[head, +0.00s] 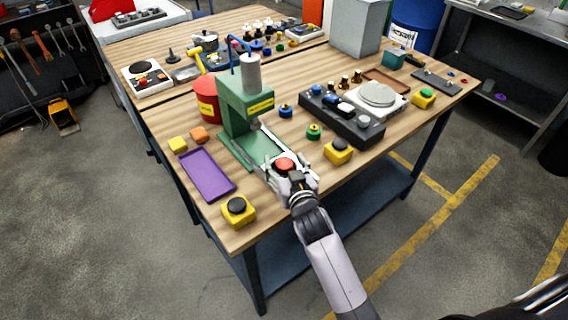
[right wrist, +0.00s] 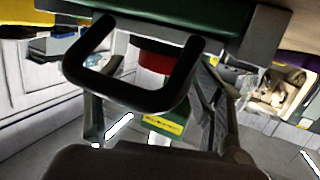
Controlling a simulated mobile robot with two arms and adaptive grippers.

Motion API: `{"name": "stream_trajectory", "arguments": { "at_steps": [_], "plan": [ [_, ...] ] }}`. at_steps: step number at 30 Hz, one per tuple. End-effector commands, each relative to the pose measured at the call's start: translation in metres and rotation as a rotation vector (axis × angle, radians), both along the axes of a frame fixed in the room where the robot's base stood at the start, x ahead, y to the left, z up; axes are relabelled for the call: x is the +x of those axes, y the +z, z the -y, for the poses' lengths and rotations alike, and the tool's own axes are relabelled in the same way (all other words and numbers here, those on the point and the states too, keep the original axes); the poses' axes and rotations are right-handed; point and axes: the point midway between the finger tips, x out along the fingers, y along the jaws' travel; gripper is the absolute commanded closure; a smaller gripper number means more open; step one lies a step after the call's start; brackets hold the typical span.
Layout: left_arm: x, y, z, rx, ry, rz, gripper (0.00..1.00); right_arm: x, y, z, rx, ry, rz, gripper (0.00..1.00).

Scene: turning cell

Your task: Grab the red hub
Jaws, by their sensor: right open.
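The red hub (head: 285,164), a round red piece, is at the front edge of the wooden table, beside the base of the green press (head: 247,110). My right gripper (head: 288,170) is open, with its fingers around or just over the hub; I cannot tell whether they touch it. The gripper partly hides the hub's lower part. In the right wrist view, a red and white shape (right wrist: 155,62) shows between the spread fingers (right wrist: 163,115), partly covered by a dark loop-shaped part. My left gripper does not show.
A purple tray (head: 206,174) and a yellow block with a black button (head: 238,210) are left of the gripper.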

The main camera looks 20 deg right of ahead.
Motion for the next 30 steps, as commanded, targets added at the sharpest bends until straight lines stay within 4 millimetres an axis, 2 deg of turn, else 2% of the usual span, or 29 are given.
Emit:
{"name": "stream_trajectory", "arguments": {
  "at_steps": [8, 30],
  "plan": [
    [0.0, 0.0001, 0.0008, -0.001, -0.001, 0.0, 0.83, 0.0019, -0.0008, 0.0002, 0.0, 0.0, 0.0, 0.39],
    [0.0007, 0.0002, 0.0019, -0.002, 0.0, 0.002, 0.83, 0.0015, -0.0007, 0.0001, 0.0, 0.0, 0.0, 0.88]
  ]
}}
